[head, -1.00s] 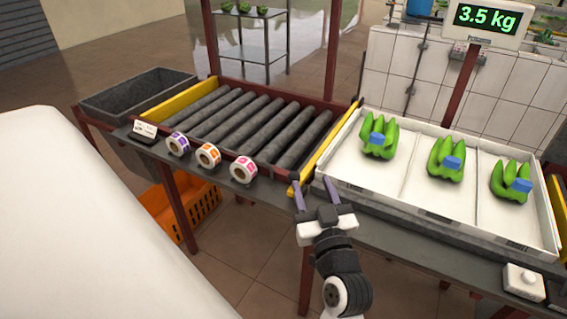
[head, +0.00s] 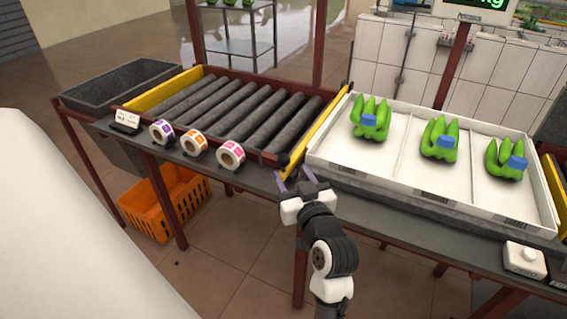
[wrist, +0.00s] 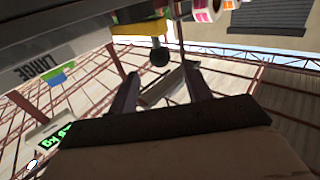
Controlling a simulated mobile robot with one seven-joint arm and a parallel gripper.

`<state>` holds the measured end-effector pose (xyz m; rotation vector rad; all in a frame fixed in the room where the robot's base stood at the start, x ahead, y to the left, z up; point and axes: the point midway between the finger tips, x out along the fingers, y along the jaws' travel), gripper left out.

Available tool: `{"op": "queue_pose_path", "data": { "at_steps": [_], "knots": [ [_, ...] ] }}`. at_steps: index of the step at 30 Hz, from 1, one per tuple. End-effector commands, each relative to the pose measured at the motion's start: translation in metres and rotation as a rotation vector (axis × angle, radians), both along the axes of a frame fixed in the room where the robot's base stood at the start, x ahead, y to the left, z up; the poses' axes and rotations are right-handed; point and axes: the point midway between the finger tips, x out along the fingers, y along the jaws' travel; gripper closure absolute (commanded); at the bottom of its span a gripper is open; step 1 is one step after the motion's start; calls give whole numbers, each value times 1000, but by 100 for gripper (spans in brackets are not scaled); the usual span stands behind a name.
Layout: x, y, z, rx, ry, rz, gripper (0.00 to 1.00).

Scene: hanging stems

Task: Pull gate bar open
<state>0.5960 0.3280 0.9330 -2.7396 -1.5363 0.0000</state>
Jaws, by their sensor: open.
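The gate bar (head: 318,132) is a yellow bar between the roller conveyor and the white tray. Its near end lies just beyond my gripper (head: 295,176) in the head view. In the wrist view a black ball knob (wrist: 160,56) shows under the yellow end of the bar (wrist: 140,28). My gripper is open, and its two fingers (wrist: 158,88) point toward the knob. The knob appears beyond the fingertips and between their lines. I see nothing held. Whether a finger touches the bar is unclear.
The white tray (head: 395,184) with three green banana bunches lies right of the bar. Rollers (head: 245,112) and three label rolls (head: 195,143) lie left. An orange crate (head: 165,205) stands below the table. A white button box (head: 524,258) sits at the right front edge.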

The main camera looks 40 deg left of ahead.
Motion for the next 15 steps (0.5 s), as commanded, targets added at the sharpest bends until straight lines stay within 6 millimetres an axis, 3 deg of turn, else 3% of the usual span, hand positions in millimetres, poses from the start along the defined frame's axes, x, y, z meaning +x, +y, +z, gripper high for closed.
{"op": "queue_pose_path", "data": {
  "at_steps": [6,15],
  "knots": [
    [22,37,4,-2,1,2,51],
    [35,58,2,0,0,0,51]
  ]
}}
